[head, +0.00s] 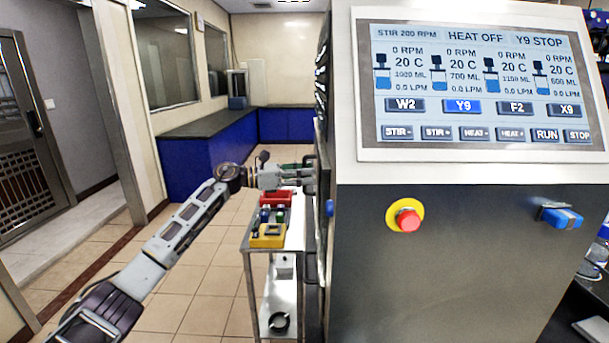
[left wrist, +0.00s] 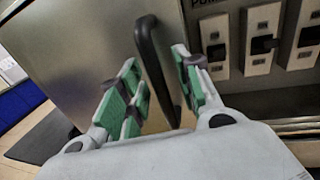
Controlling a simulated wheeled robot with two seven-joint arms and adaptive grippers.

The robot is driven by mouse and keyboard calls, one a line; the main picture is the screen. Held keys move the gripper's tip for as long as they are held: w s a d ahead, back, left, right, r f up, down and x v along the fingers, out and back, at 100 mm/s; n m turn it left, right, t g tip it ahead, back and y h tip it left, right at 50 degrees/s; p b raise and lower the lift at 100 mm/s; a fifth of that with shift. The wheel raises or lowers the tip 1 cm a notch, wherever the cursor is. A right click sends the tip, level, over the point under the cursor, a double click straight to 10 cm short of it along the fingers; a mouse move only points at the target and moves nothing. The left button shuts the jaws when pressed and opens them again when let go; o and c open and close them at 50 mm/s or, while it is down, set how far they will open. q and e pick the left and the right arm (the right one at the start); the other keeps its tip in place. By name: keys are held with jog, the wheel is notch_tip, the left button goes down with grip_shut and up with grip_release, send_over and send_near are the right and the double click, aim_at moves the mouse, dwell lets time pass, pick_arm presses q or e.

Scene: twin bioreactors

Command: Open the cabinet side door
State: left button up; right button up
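The cabinet (head: 450,240) is a large grey metal box with a screen on top, filling the right of the head view. Its left side is seen nearly edge-on there. In the left wrist view the side door (left wrist: 85,50) is a plain grey metal panel with a black bar handle (left wrist: 151,50). My left gripper (left wrist: 157,72) is open, with its green-padded fingers on either side of the handle. The handle runs between them; whether a pad touches it I cannot tell. In the head view the left gripper (head: 285,177) is beside the cabinet's left side. My right gripper is not in view.
Switches (left wrist: 262,40) sit on a panel right of the door. A metal cart (head: 283,262) with red and yellow items stands close under my left arm. A red emergency button (head: 408,220) is on the cabinet front. Tiled floor at the left is clear.

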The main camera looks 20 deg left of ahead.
pick_arm(q)
jog(key=shift+a, duration=0.15)
jog(key=v, duration=1.1)
jog(key=shift+s+a, duration=0.25)
jog(key=shift+a, duration=0.05)
dwell(0.4)
